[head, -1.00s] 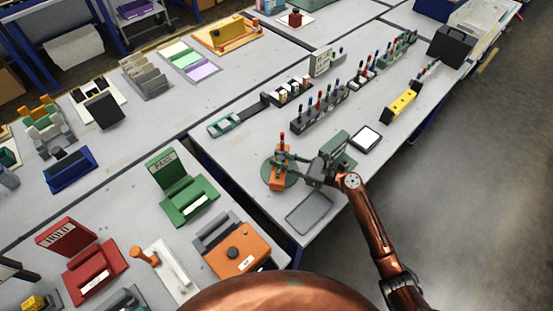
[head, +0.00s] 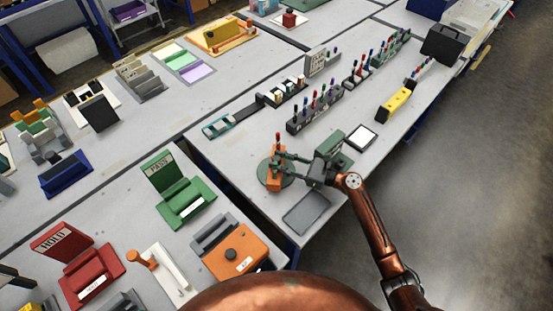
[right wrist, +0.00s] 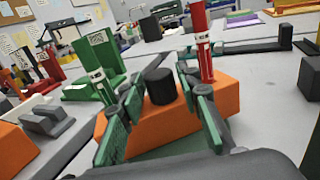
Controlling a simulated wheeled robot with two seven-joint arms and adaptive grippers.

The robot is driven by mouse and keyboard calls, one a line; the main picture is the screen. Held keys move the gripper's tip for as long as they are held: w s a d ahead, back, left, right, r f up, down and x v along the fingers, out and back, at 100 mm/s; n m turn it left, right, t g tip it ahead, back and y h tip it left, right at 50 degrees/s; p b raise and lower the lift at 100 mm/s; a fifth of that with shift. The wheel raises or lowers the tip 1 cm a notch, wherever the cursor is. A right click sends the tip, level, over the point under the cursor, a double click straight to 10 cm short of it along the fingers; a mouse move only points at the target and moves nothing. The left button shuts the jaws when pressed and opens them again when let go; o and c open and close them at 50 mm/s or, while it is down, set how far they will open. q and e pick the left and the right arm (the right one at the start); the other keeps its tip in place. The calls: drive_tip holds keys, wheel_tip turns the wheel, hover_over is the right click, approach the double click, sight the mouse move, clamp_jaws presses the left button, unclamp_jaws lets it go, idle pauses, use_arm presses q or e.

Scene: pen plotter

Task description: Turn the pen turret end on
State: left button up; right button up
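The pen turret is an orange block (head: 274,182) on a round green disc (head: 264,172), with an upright red pen (head: 278,137) at its far end. In the right wrist view the orange block (right wrist: 222,92) carries a black knob (right wrist: 160,85) and the red pen (right wrist: 202,45). My right gripper (head: 284,162) reaches in from the right at the turret. In the right wrist view its green-padded fingers (right wrist: 158,105) are spread apart, one on each side of the knob, over the block. I cannot tell whether either finger touches it. My left gripper is not in view.
A grey tray (head: 306,211) lies in front of the turret, near the table edge. A green box (head: 328,145) and a white-topped pad (head: 362,137) are to the right. A rack of pens (head: 315,111) stands behind. A gap separates this table from the front-left one.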

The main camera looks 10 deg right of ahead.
drive_tip(key=v, duration=1)
drive_tip(key=shift+s+d, duration=0.1)
drive_tip(key=shift+d, duration=0.2)
